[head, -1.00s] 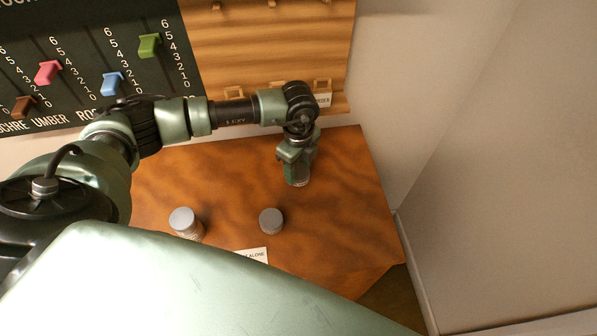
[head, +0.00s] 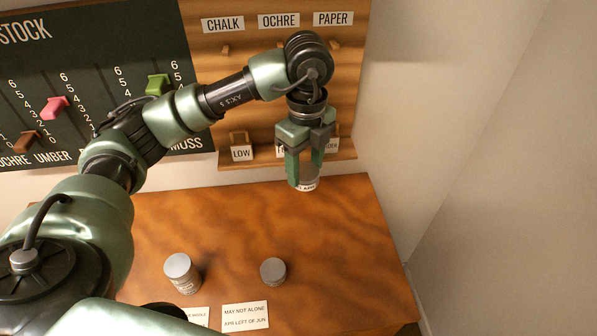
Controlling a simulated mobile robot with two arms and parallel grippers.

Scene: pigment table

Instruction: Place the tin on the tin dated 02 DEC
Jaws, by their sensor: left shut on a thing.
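My left gripper (head: 305,175) is shut on a tin (head: 306,185), held upright above the back of the table. The tin's pale label shows at its lower part, but its print is too small to read surely. A grey-lidded tin (head: 183,273) stands on the table to the left and looks tall, with small print on its side. A shorter grey-lidded tin (head: 273,271) stands to its right, apart from it. I cannot read the date 02 DEC on either one. The held tin is behind both standing tins. My right gripper is not in view.
Cards (head: 245,316) lie at the table's front, one reading MAY NOT ALONE, APR LEFT OF JUN. A wooden rack (head: 228,70) with labels and a ledge is close behind the gripper. A slider board (head: 95,60) hangs left. The table's right side (head: 350,250) is clear.

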